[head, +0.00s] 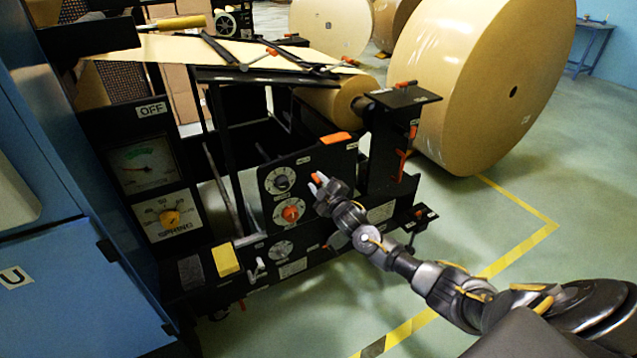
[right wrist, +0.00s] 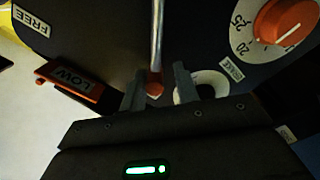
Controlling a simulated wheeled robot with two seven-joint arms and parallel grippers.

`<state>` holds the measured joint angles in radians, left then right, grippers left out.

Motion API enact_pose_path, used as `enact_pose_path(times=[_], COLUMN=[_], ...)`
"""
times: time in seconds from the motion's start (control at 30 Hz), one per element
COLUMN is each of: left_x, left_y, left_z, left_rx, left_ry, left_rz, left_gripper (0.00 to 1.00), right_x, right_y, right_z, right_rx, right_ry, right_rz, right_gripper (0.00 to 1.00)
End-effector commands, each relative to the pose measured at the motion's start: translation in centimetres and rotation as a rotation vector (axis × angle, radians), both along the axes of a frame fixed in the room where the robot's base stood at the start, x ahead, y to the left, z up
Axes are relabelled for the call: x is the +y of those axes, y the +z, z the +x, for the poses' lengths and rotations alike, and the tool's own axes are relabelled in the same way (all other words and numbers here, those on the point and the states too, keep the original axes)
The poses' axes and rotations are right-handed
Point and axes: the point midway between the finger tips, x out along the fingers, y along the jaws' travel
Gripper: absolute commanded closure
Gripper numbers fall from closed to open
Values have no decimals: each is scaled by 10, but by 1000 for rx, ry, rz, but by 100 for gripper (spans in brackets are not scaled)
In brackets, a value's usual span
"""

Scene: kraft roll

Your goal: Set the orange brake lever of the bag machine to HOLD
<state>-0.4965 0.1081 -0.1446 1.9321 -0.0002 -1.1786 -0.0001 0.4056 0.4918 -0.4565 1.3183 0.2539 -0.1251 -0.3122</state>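The brake lever is a thin metal rod (right wrist: 157,35) with an orange tip (right wrist: 154,88) in the right wrist view; the orange tip also shows in the head view (head: 316,177). It is in front of the bag machine's dark panel (head: 323,157). My right gripper (head: 321,182) is at the panel, its fingers apart on either side of the orange tip in the right wrist view (right wrist: 157,82). A gap shows beside the tip; I cannot tell whether either finger touches it. A FREE label (right wrist: 33,20) is readable; no HOLD label is readable. My left gripper is out of view.
An orange dial knob (head: 291,213) sits below a dark-knobbed dial (head: 280,180), left of my gripper. An orange LOW flag (right wrist: 75,80) is at the panel edge. A large paper roll (head: 480,75) stands behind. The floor (head: 490,215) at the right is open.

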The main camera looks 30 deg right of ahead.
Motion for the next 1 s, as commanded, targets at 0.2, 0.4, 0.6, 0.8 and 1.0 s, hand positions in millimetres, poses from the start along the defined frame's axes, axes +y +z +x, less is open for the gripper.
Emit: enact_pose_path(times=[0.2,0.4,0.6,0.8,1.0], left_x=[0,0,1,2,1], left_y=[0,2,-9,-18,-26], left_z=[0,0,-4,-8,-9], left_rx=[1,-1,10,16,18], left_ry=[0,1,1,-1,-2], left_rz=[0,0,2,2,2], left_gripper=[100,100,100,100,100], right_x=[-1,-2,0,1,1], right_y=[2,2,2,2,2], right_z=[0,-5,-38,-77,-102], right_rx=[-3,-3,-2,-2,-2], right_ry=[-2,-2,0,0,-1], right_rz=[0,-1,-1,0,-1], right_gripper=[61,61,61,61,61])
